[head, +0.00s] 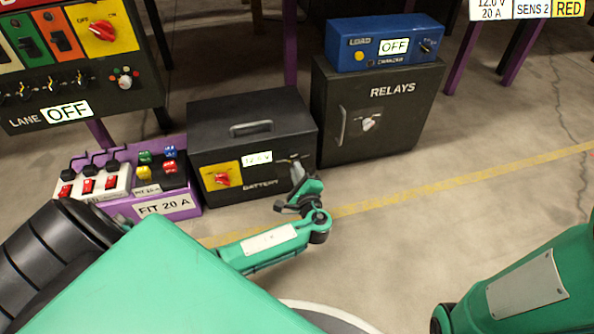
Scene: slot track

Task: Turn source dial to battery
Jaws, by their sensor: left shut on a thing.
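The black battery box (250,115) stands on the floor in the middle, with the word BATTERY on its front. A yellow plate with a red knob (222,180) is at its front left, and a small white display (257,157) is beside it. My left gripper (296,176) is at the box's front right corner. It is shut on a small part there, which seems to be the source dial. The fingers hide most of it, so its setting cannot be read. My right gripper is out of view; only my right arm shows at the lower right.
A lane panel (70,60) reading OFF hangs upper left. The floor at right is clear.

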